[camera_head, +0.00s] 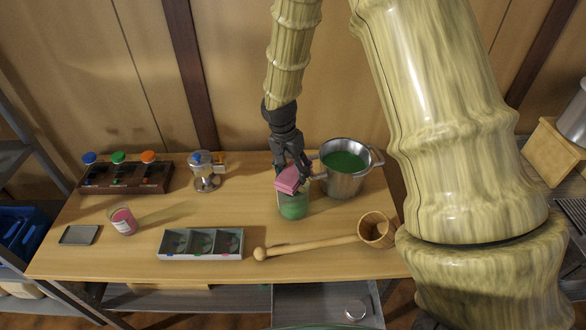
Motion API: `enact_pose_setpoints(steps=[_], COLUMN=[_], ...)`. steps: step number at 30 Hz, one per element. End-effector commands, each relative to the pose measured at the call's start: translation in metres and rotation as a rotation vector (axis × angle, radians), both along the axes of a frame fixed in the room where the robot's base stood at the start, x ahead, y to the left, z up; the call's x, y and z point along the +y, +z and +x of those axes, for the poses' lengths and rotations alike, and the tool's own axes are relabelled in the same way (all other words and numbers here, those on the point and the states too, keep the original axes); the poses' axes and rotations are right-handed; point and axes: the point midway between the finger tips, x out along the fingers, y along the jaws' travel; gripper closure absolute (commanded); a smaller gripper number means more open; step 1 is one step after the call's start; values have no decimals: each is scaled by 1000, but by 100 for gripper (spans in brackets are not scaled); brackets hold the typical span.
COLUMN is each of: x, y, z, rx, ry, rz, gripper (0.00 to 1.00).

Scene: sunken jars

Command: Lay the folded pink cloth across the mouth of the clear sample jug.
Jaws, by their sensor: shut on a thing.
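The folded pink cloth (289,180) is between the fingers of my gripper (294,171), which is shut on it. The cloth is at the top of a clear jug (293,206) with green content, and it covers most of the mouth from this view. I cannot tell whether the cloth rests on the rim or is held just above it. The jug stands upright on the wooden table (210,215).
A metal pot (343,183) of green liquid stands close right of the jug. A wooden ladle (318,243) and a grey compartment tray (202,257) lie in front. A pink-filled glass (123,220), metal vessel (204,180) and rack of coloured caps (125,178) stand left.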

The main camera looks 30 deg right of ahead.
Motion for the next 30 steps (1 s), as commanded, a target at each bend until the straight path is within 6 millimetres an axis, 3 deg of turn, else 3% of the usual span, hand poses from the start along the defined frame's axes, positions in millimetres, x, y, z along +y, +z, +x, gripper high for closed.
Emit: enact_pose_setpoints(steps=[11,12,16,30], x=[0,0,0,1], y=[-2,-2,-2,6], z=[0,0,0,1], rx=[0,0,0,0], ry=[0,0,0,-1], rz=[0,0,0,0], gripper=[69,38,16,16])
